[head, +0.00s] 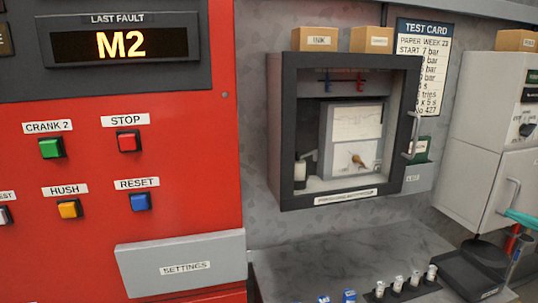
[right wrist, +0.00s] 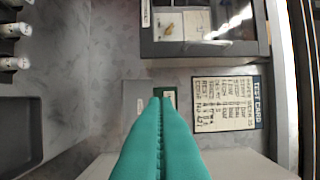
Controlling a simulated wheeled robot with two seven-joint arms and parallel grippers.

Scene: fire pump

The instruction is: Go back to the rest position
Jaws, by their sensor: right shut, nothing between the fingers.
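My right gripper (head: 513,215) enters at the right edge of the head view, with only its teal finger part showing, in front of the white cabinet's lower part. In the right wrist view its two teal fingers (right wrist: 161,101) are pressed together with nothing between them. My left gripper is not in the head view. The task names no other object.
A red panel (head: 180,190) with buttons and an "M2" display fills the left. A glazed recorder box (head: 290,135) hangs mid-wall, beside the test card (head: 428,60). The white cabinet (head: 475,110) has a handle. Small vials (head: 414,279) stand on the grey bench (head: 340,260).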

